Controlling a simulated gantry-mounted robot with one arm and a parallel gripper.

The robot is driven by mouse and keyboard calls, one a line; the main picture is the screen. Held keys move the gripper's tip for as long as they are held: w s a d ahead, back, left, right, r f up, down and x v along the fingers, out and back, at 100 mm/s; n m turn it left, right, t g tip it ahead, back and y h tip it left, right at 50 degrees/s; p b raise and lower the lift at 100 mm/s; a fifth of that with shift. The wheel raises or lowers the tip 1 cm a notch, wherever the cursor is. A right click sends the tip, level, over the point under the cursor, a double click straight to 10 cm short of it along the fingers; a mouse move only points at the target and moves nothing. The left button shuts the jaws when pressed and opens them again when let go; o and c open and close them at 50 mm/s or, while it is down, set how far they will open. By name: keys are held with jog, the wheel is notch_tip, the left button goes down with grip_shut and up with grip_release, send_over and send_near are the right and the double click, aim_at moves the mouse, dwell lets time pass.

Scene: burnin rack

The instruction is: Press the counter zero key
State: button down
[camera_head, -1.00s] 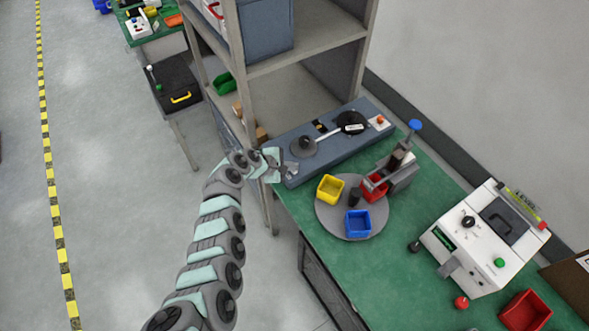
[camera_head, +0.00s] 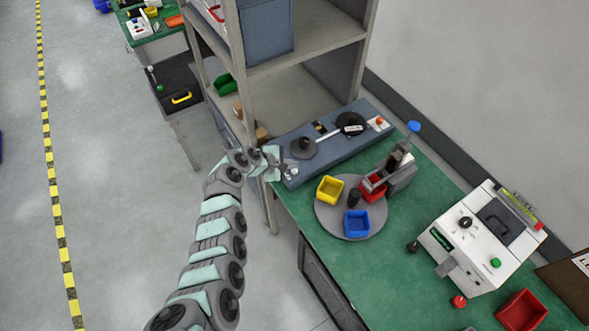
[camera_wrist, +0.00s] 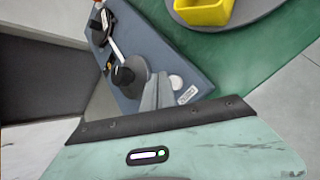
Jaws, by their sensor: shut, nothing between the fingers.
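A long blue-grey bench unit (camera_head: 340,151) stands on the green bench and also shows in the wrist view (camera_wrist: 150,48). At its near end, a round pale key (camera_wrist: 176,81) sits beside a small white label plate (camera_wrist: 187,94) whose text is too small to read. My gripper (camera_wrist: 159,80) is shut and empty, its fingertips just left of the pale key in the wrist view. I cannot tell whether they touch the unit. In the head view my gripper (camera_head: 284,166) is at the unit's near-left end, and the key is hard to make out there.
The unit carries a dark knob on a grey disc (camera_wrist: 127,76) close to my fingers, and a black disc (camera_head: 351,122) farther back. A grey turntable (camera_head: 330,222) with a yellow bin (camera_head: 330,189) stands to the right. A shelf post (camera_head: 264,206) is close to my arm.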

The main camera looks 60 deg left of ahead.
aim_at(292, 171)
jog(key=shift+r+p, duration=2.3)
jog(key=shift+r, duration=0.3)
jog(key=shift+f, duration=0.1)
